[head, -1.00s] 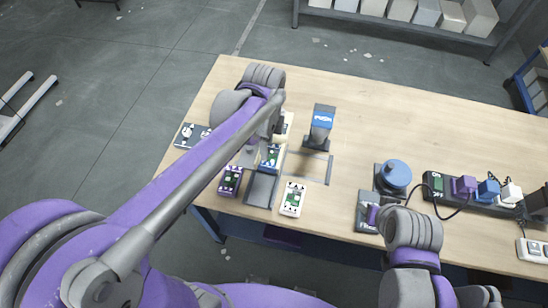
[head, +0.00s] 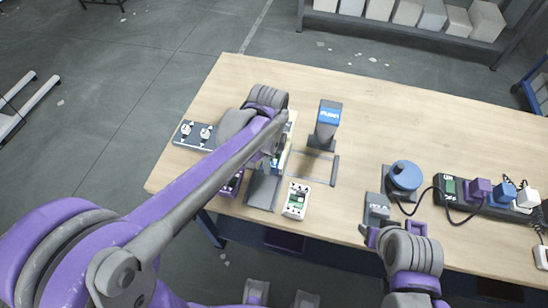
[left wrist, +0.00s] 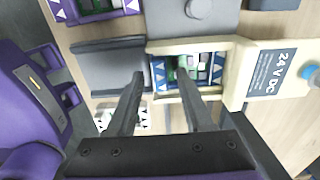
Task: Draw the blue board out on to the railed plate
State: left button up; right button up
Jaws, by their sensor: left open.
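The blue board (left wrist: 208,70) sits in a cream holder marked 24 V DC (left wrist: 270,72) in the left wrist view. The grey railed plate (left wrist: 105,68) lies beside it, in line with the holder's open side. In the head view the railed plate (head: 263,190) is near the table's front edge; the blue board (head: 282,160) is mostly hidden behind my left arm. My left gripper (left wrist: 160,76) is open, one finger over the blue board and the other near the plate's end; contact cannot be told. My right gripper (head: 368,236) is at the front edge, its jaws unclear.
A white board (head: 296,200) lies right of the plate and a purple board (head: 231,184) left of it. A PUSH post (head: 327,122) stands behind. A blue round knob (head: 405,175) and a power strip (head: 485,196) are at right. The table's back is clear.

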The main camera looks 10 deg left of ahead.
pick_arm(q)
grip_shut()
jog(key=shift+s, duration=2.7)
pick_arm(e)
jog(key=shift+r, duration=0.15)
pick_arm(q)
jog(key=shift+s+a+p, duration=0.15)
jog(key=shift+s+p, duration=0.25)
jog(key=shift+s, duration=1.85)
pick_arm(e)
jog(key=shift+w+r, duration=0.15)
jog(key=shift+r, duration=0.25)
pick_arm(q)
grip_release()
jog(key=shift+r, duration=0.1)
notch_tip(320, 180, up, 6)
jog(key=p, duration=0.3)
jog(key=shift+w+p, duration=0.1)
jog(key=shift+p, duration=0.2)
pick_arm(e)
jog(key=shift+t, duration=0.3)
jog(key=r, duration=0.1)
jog(key=w+r, duration=0.1)
jog(key=r, duration=0.1)
jog(key=w+r, duration=0.1)
jog(key=r, duration=0.1)
jog(key=shift+w+r, duration=0.1)
jog(key=shift+w, duration=0.1)
